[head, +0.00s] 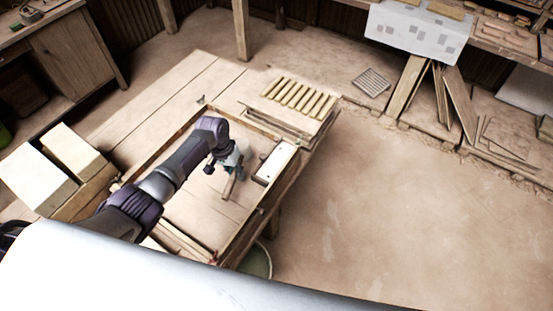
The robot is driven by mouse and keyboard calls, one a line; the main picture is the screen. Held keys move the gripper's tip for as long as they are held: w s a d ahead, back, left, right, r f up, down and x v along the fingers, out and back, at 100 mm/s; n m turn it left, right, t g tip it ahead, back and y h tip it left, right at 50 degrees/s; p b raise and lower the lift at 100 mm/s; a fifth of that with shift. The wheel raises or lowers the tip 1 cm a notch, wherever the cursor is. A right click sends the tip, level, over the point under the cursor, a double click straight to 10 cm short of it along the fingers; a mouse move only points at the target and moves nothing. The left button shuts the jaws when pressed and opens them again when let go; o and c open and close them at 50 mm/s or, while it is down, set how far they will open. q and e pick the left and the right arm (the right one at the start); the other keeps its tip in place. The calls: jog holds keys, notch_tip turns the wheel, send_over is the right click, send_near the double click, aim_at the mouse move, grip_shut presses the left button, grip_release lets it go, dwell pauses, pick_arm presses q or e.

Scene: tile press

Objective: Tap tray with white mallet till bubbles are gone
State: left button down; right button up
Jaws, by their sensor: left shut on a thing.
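My left arm reaches in from the left over the wooden table. Its gripper (231,171) is shut on the mallet, whose wooden handle (228,189) sticks out below the fingers. The mallet's white head (243,148) shows partly, beside the gripper and close to the tray. The tray (275,162) is a pale, shallow rectangular one with a wooden rim, at the right inside the table's raised frame. The mallet looks apart from it, though I cannot tell its height. Bubbles are too small to make out. My right gripper is out of view.
The table frame (247,234) has raised edges. Several yellowish strips (299,97) lie on the far end. Pale blocks (36,182) stand at the left. A bucket (258,263) sits below the front right edge. The floor at the right is clear.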

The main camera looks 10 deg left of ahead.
pick_arm(q)
jog(key=shift+w+a+r, duration=0.1)
jog(key=shift+w+r, duration=0.1)
jog(key=shift+r, duration=2.4)
